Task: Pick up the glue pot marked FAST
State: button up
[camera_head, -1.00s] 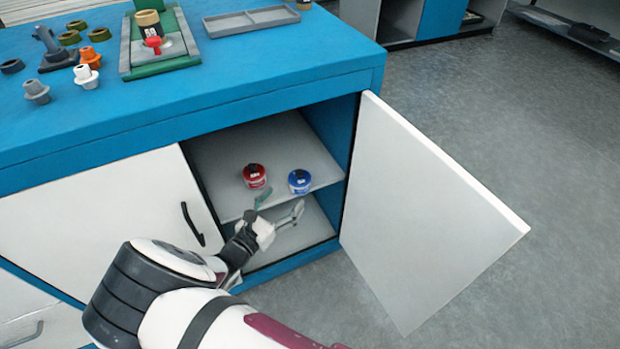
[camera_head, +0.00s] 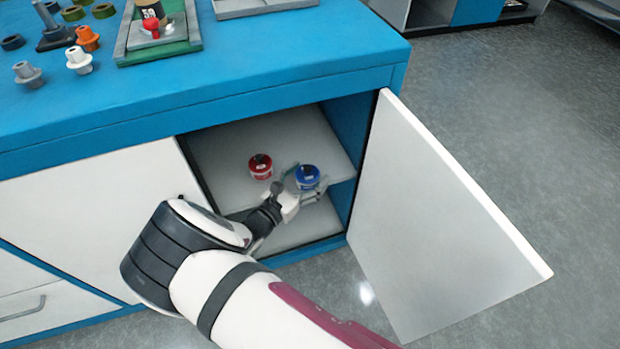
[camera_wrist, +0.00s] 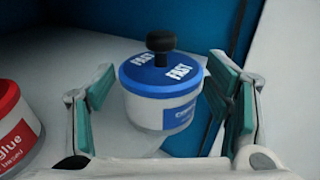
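The glue pot marked FAST (camera_wrist: 165,95) has a blue lid with a black knob and a white body. It stands upright on the cabinet shelf, at the right in the head view (camera_head: 307,177). My gripper (camera_wrist: 168,105) is open, with one green-padded finger on each side of the pot in the wrist view. A gap shows between the left finger and the pot; the right finger is close to it, and I cannot tell if it touches. A red-lidded glue pot (camera_head: 260,166) stands to the left on the same shelf, partly cut off in the wrist view (camera_wrist: 15,125).
The shelf (camera_head: 235,190) is inside a blue cabinet whose white door (camera_head: 450,220) stands open to the right. The blue cabinet side wall (camera_wrist: 220,30) is close behind the FAST pot. Fittings and a green fixture (camera_head: 160,50) sit on the blue top.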

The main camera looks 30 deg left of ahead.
jog(key=c, duration=1.4)
jog(key=shift+r, duration=0.15)
